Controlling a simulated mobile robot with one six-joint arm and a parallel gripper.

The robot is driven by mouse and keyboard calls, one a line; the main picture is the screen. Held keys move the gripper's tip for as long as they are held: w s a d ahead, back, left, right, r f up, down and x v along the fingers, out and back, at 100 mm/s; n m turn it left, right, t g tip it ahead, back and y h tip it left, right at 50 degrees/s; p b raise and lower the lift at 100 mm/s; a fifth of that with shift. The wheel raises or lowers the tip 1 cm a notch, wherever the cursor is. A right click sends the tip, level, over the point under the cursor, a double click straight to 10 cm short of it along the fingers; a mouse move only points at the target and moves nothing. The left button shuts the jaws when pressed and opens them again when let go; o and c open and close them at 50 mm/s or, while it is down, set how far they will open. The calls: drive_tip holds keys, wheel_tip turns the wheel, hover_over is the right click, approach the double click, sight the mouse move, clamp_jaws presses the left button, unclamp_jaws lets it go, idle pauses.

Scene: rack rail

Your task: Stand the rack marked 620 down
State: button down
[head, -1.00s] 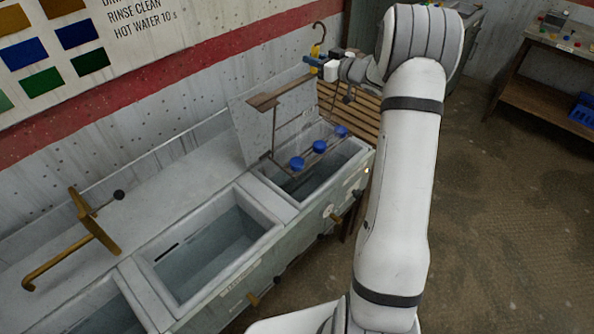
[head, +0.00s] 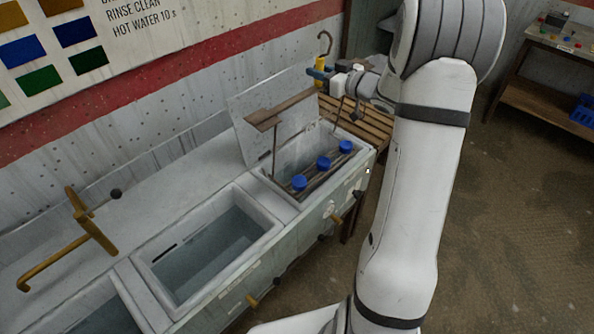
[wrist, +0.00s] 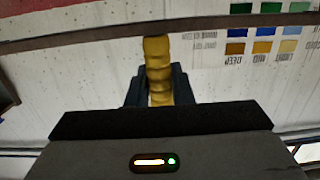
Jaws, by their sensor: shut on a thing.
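My gripper (head: 322,74) is shut on the ribbed yellow handle (wrist: 158,70) of a hanging rack, with a dark finger on each side of it. A hook (head: 325,42) rises above the handle. The rack's brown top bar (head: 268,121) and thin uprights show in the head view. Its lower part, with three blue caps (head: 323,163) in a row, is inside the right-hand basin (head: 288,208), near rim level. The rack's bottom is hidden by the basin wall, so I cannot tell whether it touches the floor. No 620 marking is readable.
A raised grey lid (head: 245,100) stands behind the right basin. A slatted wooden bench (head: 372,122) is beyond it. A middle basin (head: 210,250) holds liquid, and a brass tap (head: 85,222) is at left. A table (head: 545,95) stands far right.

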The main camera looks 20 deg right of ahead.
drive_tip(key=s+a, duration=0.2)
drive_tip(key=s, duration=1.1)
drive_tip(key=shift+s+a+b, duration=0.15)
drive_tip(key=shift+s+b, duration=0.15)
drive_tip(key=shift+b, duration=0.15)
drive_tip(key=shift+r+p, duration=0.2)
drive_tip(key=shift+p, duration=0.45)
drive_tip(key=shift+f, duration=0.2)
